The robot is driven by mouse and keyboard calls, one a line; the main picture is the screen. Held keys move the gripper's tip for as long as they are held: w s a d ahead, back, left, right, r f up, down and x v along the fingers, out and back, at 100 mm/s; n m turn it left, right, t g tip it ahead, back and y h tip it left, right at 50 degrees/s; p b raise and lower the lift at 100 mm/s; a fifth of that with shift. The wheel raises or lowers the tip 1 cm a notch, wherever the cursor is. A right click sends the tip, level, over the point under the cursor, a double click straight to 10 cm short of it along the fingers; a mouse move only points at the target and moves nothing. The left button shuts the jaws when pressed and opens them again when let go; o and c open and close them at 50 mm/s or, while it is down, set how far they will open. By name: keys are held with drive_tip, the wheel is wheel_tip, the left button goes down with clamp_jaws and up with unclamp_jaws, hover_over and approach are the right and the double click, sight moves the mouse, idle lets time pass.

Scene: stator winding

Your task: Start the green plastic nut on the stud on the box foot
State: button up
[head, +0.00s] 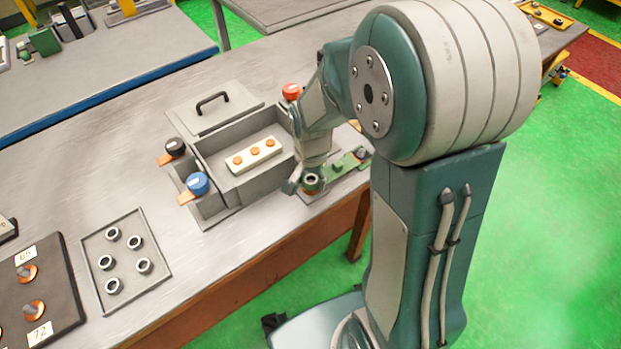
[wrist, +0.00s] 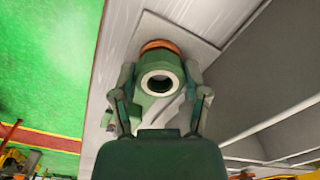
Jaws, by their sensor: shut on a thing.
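My gripper (head: 308,186) is low at the right front corner of the grey box (head: 215,165), over its foot. In the wrist view my gripper (wrist: 160,84) has its two fingers shut on the green nut (wrist: 148,65), one on each side. A pale ring with a dark hole shows in the nut's middle. An orange part (wrist: 160,45) shows just beyond the nut, against the grey foot plate (wrist: 150,25). The stud cannot be made out. Whether the nut touches the orange part or sits on a thread cannot be told.
The box bears a black knob (head: 174,147), a blue knob (head: 197,183) and a red knob (head: 291,91). A white block (head: 256,155) lies inside it. A tray (head: 88,247) holds several rings.

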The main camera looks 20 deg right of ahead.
drive_tip(key=m, duration=0.6)
drive_tip(key=shift+f, duration=0.1)
drive_tip(key=o, duration=1.1)
drive_tip(key=shift+r, duration=3.55)
